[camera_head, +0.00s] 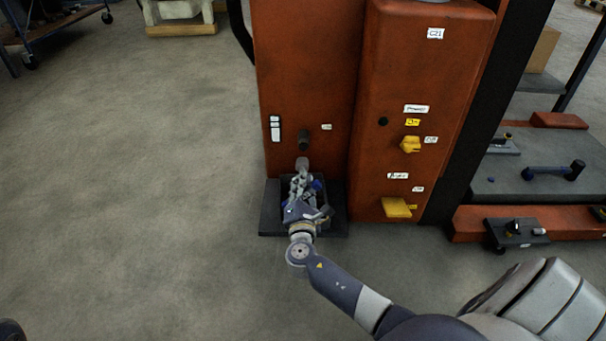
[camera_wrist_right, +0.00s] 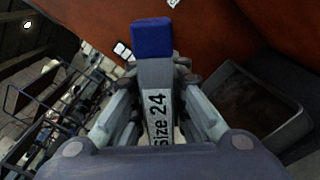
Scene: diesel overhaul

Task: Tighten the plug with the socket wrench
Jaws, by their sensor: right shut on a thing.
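My right gripper (camera_head: 300,185) is low at the front of the orange machine (camera_head: 310,70). In the right wrist view, my right gripper (camera_wrist_right: 157,90) is shut on the socket wrench (camera_wrist_right: 158,105), a grey tool labelled "size 24" with a blue end (camera_wrist_right: 152,38). In the head view, the gripper covers most of the wrench. A small grey cylindrical part (camera_head: 302,163) shows just beyond the fingers, against the machine's lower face; I cannot tell whether it is the socket or the plug. The plug cannot be made out for certain. My left gripper is not in view.
A dark tray (camera_head: 270,218) lies on the floor under my right gripper; its rim also shows in the wrist view (camera_wrist_right: 285,95). A dark stub (camera_head: 304,140) sticks out above. Yellow fittings (camera_head: 397,208) are to the right. The floor at left is clear.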

